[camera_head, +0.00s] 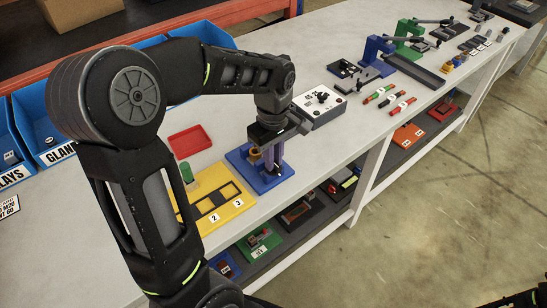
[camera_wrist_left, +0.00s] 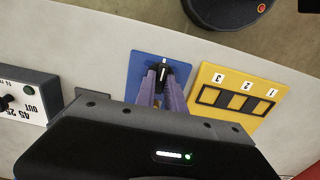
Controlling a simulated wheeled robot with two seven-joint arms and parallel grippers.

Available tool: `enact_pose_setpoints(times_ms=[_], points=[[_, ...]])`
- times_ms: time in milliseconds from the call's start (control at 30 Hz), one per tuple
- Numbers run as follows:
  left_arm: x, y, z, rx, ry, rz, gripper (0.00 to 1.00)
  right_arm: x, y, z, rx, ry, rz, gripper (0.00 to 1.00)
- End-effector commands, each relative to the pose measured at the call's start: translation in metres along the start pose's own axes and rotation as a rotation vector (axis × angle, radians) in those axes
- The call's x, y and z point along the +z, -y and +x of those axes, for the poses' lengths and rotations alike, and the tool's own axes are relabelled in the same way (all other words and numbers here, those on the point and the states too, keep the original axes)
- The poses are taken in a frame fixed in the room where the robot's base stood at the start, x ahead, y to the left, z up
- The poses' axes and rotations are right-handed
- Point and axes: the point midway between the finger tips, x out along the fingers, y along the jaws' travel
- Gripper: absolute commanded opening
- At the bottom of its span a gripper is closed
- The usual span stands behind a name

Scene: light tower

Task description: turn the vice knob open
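The vice has a blue base plate (camera_head: 284,172) on the light bench, also in the left wrist view (camera_wrist_left: 139,68). Its black knob (camera_wrist_left: 163,75) has a white mark and shows between my left fingertips in the wrist view. My left gripper (camera_head: 269,160) reaches down over the blue plate, its two purplish fingers on either side of the knob. I cannot tell whether they press on it. The gripper hides most of the vice; a brass-coloured part (camera_head: 256,156) shows beside the fingers. My right gripper is not in view.
A yellow numbered board (camera_head: 238,208) with a green cylinder (camera_head: 186,172) lies close beside the blue plate. A grey-white box with a black knob (camera_head: 319,106) stands on the other side. A red tray (camera_head: 190,141) and blue bins (camera_head: 45,137) are behind.

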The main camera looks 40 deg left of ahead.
Motion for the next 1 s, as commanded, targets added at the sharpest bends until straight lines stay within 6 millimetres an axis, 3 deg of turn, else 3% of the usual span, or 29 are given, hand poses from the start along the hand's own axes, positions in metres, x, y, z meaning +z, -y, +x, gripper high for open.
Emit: enact_pose_setpoints(times_ms=[233, 567, 767, 1000], points=[[0.000, 0.000, 0.000, 0.000, 0.000, 0.001, 0.35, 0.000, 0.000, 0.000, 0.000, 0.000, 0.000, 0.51], [0.000, 0.000, -0.003, 0.000, 0.000, 0.002, 0.35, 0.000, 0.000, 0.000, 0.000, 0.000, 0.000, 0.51], [0.000, -0.001, -0.025, 0.003, -0.001, 0.003, 0.35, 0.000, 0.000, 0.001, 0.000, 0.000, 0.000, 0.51], [-0.001, -0.001, -0.064, 0.004, -0.001, 0.002, 0.35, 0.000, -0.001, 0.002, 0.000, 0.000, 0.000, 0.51]])
